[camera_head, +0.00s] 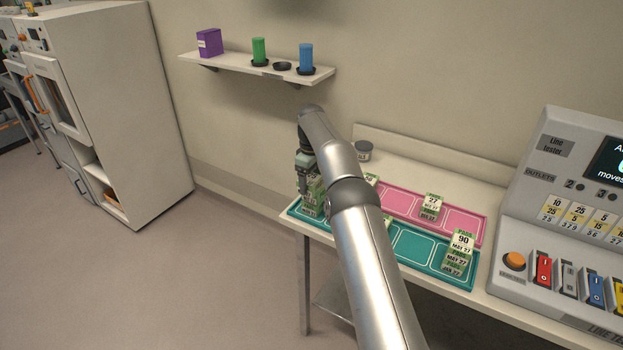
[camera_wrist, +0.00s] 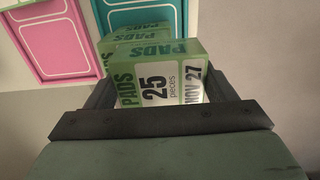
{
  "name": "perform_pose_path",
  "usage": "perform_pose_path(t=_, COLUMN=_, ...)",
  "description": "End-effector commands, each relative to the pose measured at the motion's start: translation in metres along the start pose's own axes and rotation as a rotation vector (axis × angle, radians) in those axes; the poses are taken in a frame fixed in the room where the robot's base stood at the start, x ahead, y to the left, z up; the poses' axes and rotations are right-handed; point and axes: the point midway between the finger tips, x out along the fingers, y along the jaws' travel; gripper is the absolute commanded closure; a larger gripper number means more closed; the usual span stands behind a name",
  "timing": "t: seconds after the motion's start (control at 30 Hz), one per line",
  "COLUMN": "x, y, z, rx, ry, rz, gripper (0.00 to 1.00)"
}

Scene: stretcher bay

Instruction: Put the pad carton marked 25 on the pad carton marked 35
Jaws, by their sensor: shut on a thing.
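The pad carton marked 25 (camera_wrist: 160,85) is green and white and sits between the two fingers of my gripper (camera_wrist: 158,90) in the wrist view. My gripper is shut on it. In the head view my gripper (camera_head: 304,180) is over the left end of the teal tray (camera_head: 408,262), with green cartons (camera_head: 314,198) at its fingers. Another green carton (camera_wrist: 135,40) shows just beyond the held one in the wrist view; its number is hidden, and I cannot tell whether they touch. I cannot read a 35 on any carton.
A carton marked 27 (camera_head: 432,202) stands on the pink tray (camera_head: 462,222). A carton marked 90 (camera_head: 462,240) tops a stack at the teal tray's right end. My arm partly hides other cartons mid-table. A grey jar (camera_head: 363,151) stands behind; a line tester (camera_head: 560,210) is right.

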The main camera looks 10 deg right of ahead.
Motion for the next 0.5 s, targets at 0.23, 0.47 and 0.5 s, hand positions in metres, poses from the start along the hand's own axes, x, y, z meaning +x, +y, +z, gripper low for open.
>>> perform_pose_path(t=0.23, x=0.0035, y=-0.0001, z=0.0, rx=0.0, ry=0.0, rz=0.0, gripper=0.12)
perform_pose_path(t=0.47, x=0.0034, y=-0.0001, z=0.0, rx=0.0, ry=0.0, rz=0.0, gripper=0.01)
perform_pose_path(t=0.5, x=0.0033, y=-0.0001, z=0.0, rx=0.0, ry=0.0, rz=0.0, gripper=0.01)
